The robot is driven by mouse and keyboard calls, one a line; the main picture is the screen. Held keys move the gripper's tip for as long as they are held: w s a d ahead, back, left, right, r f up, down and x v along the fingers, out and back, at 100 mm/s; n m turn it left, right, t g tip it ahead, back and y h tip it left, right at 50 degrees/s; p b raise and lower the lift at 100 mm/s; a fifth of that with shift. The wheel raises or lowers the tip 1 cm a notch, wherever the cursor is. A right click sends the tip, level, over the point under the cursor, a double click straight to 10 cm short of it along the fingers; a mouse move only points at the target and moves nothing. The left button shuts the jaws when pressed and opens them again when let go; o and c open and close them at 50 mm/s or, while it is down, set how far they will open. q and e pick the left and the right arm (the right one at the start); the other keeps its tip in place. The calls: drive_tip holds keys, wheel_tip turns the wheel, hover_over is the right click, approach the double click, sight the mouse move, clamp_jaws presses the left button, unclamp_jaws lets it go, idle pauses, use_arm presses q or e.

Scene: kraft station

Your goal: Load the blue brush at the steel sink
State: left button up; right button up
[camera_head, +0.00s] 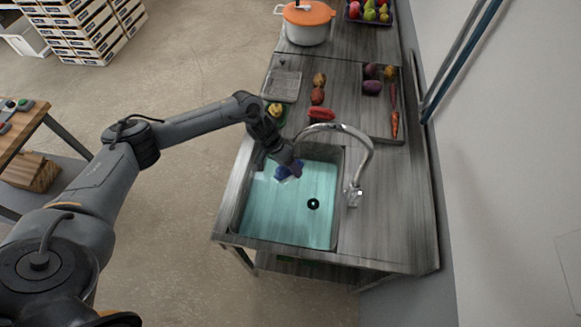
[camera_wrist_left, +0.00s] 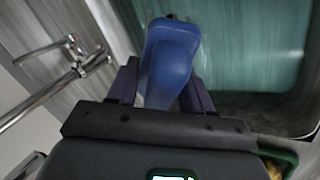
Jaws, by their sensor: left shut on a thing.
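The blue brush (camera_wrist_left: 168,62) is between the fingers of my left gripper (camera_wrist_left: 160,88), which is shut on it, in the left wrist view. In the head view my left gripper (camera_head: 290,163) reaches over the far part of the steel sink (camera_head: 240,205). The brush (camera_head: 284,174) shows there as a small blue shape below the fingers, over the teal basin. Whether it touches the basin cannot be told. The sink also shows behind the brush in the left wrist view (camera_wrist_left: 235,60). My right gripper is not in view.
A curved chrome faucet (camera_head: 366,150) arches over the basin's right side. Red and orange vegetables (camera_head: 318,97) and a tray of produce (camera_head: 375,122) lie behind. A white pot with an orange lid (camera_head: 306,27) stands at the back. A wooden table (camera_head: 22,128) is at left.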

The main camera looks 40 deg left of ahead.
sight(291, 173)
use_arm(q)
drive_tip(key=shift+f+b, duration=1.95)
drive_tip(key=shift+f, duration=0.05)
wheel_tip(291, 173, down, 8)
drive_tip(key=b, duration=0.3)
drive_tip(key=shift+b, duration=0.4)
drive_tip(key=shift+w+r, duration=0.1)
drive_tip(key=shift+r, duration=0.05)
wheel_tip(291, 173, up, 8)
drive_tip(key=p, duration=0.8)
drive_tip(key=shift+p, duration=0.4)
drive_tip(key=shift+r+p, duration=1.55)
